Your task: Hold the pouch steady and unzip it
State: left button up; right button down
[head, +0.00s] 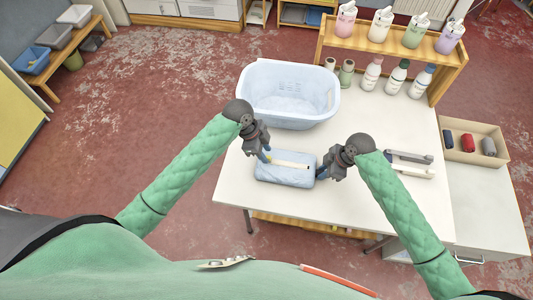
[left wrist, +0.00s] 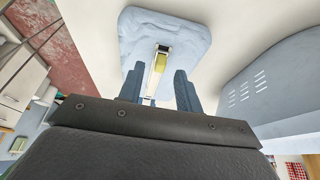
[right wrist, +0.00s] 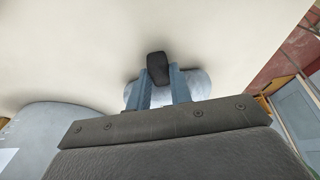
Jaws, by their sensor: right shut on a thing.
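The light blue pouch (head: 285,174) lies on the white table with a pale zip strip along its top; it also shows in the left wrist view (left wrist: 195,50). A yellow zip pull (left wrist: 160,63) sits near the pouch's left end in the head view. My left gripper (head: 267,157) is over that end, its fingers apart on either side of the zip line, with no visible grip on the pull. My right gripper (head: 320,174) is at the pouch's right end, shut on a dark tab (right wrist: 158,68). The pouch's end is partly hidden behind its fingers.
A pale blue basin (head: 288,120) stands behind the pouch. A wooden rack (head: 440,88) with several bottles is at the back right. A grey and white long-handled tool (head: 410,162) lies right of my right gripper, near a box (head: 495,152) of small items. The table's front is clear.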

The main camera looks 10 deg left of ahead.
pick_arm(q)
jog(key=shift+x, duration=0.9)
grip_shut()
jog(key=d, duration=1.3)
jog(key=shift+d, duration=0.25)
pick_arm(e)
jog(key=shift+a, duration=0.1)
pick_arm(q)
grip_release()
